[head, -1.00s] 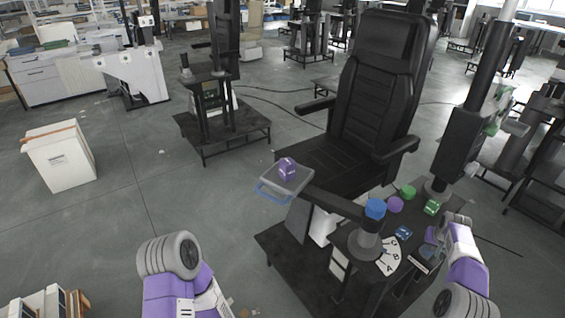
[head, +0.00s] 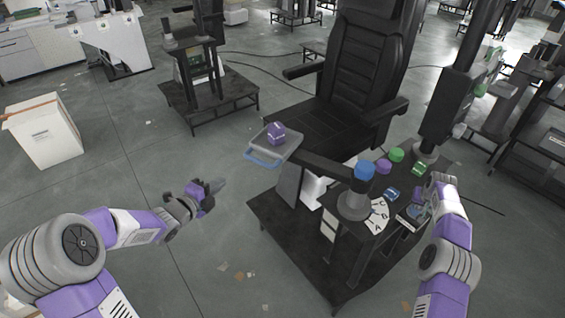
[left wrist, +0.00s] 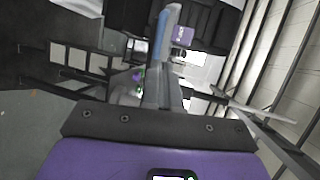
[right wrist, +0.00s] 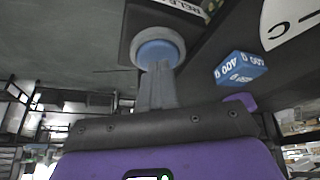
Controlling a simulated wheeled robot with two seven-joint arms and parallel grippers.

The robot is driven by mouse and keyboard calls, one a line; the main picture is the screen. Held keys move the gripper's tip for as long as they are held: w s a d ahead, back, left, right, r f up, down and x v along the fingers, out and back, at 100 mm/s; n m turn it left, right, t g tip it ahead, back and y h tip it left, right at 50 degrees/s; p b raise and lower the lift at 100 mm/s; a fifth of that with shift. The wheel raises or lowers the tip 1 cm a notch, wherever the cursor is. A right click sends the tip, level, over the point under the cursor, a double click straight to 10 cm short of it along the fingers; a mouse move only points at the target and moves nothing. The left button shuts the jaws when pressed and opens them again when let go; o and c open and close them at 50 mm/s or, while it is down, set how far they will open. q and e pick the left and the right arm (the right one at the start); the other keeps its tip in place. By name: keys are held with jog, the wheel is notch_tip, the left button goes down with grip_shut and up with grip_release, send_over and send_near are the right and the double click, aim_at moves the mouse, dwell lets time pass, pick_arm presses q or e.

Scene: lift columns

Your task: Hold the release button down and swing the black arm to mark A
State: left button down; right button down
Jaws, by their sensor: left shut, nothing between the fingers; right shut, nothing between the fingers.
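The black arm (head: 325,166) runs left from a grey pivot (head: 352,205) on the black stand. Its outer end carries a grey tray (head: 290,151) with a blue handle (head: 262,159). A white fan-shaped scale (head: 379,216) with letters, A nearest the front, lies right of the pivot. In the right wrist view, the blue release button (right wrist: 158,53) in a grey ring is just beyond my shut right gripper (right wrist: 155,75); contact is unclear. My left gripper (head: 218,185) is shut and empty, left of the tray and apart from it.
A purple cube (head: 277,134) sits on the tray. Blue (head: 391,194) and green (head: 418,169) cubes and purple (head: 383,167) and green (head: 397,155) round pieces are on the stand. A black chair (head: 365,70) is behind. Floor is clear left of the tray.

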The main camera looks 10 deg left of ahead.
pick_arm(q)
send_near(252, 146)
jog(key=d+f, duration=0.3)
jog(key=shift+w+d, duration=0.1)
jog(key=shift+w, duration=0.15)
pick_arm(e)
jog(key=shift+f, duration=0.15)
pick_arm(q)
jog(key=w, duration=0.7)
jog(key=w+d, duration=0.1)
jog(key=w, duration=0.2)
jog(key=shift+w+d, duration=0.1)
jog(key=shift+w, duration=0.2)
jog(key=shift+s+r, duration=0.1)
jog(key=s+a+r, duration=0.3)
jog(key=s+a, duration=0.6)
jog(key=s, duration=0.1)
dwell(0.7)
